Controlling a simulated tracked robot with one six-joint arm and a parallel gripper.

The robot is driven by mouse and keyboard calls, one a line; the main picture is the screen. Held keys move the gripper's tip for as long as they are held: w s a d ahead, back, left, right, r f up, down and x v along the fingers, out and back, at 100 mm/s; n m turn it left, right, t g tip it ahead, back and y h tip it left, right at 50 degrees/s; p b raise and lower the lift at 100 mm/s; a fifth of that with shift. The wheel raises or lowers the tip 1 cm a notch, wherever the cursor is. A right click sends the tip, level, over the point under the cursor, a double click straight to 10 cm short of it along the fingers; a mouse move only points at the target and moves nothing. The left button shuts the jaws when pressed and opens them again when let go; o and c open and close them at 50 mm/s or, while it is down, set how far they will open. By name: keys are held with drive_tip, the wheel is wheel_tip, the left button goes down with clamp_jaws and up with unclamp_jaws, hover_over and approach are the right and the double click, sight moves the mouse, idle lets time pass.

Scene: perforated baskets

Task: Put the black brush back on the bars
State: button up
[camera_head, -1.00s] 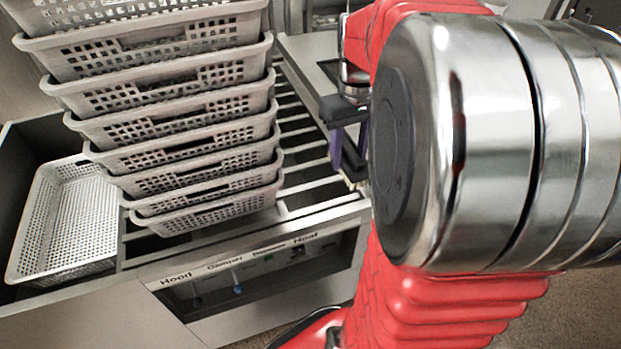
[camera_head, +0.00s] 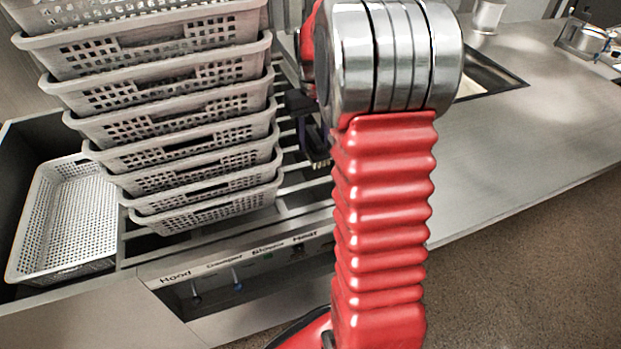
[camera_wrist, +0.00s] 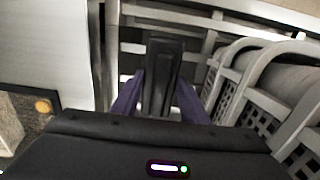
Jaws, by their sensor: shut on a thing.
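In the wrist view the black brush (camera_wrist: 161,75) is upright in the picture between the purple fingers of my gripper (camera_wrist: 160,98), which is shut on it. The metal bars (camera_wrist: 190,22) lie behind and below the brush. In the head view my gripper (camera_head: 308,140) is over the right end of the bars (camera_head: 290,190), just right of the basket stack, and my arm partly hides it. The brush is mostly hidden there. I cannot tell whether it touches the bars.
A tall stack of perforated baskets (camera_head: 190,130) stands on the bars, close to the gripper's left. A single basket (camera_head: 70,220) lies lower at the left. A labelled control panel (camera_head: 240,270) fronts the bars. The grey counter (camera_head: 520,140) at right is mostly clear.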

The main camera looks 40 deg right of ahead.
drive_tip(key=shift+w, duration=0.15)
drive_tip(key=shift+f, duration=3.2)
drive_tip(key=shift+f, duration=1.85)
drive_tip(key=o, duration=1)
drive_tip(key=shift+f, duration=0.1)
drive_tip(key=shift+o, duration=0.2)
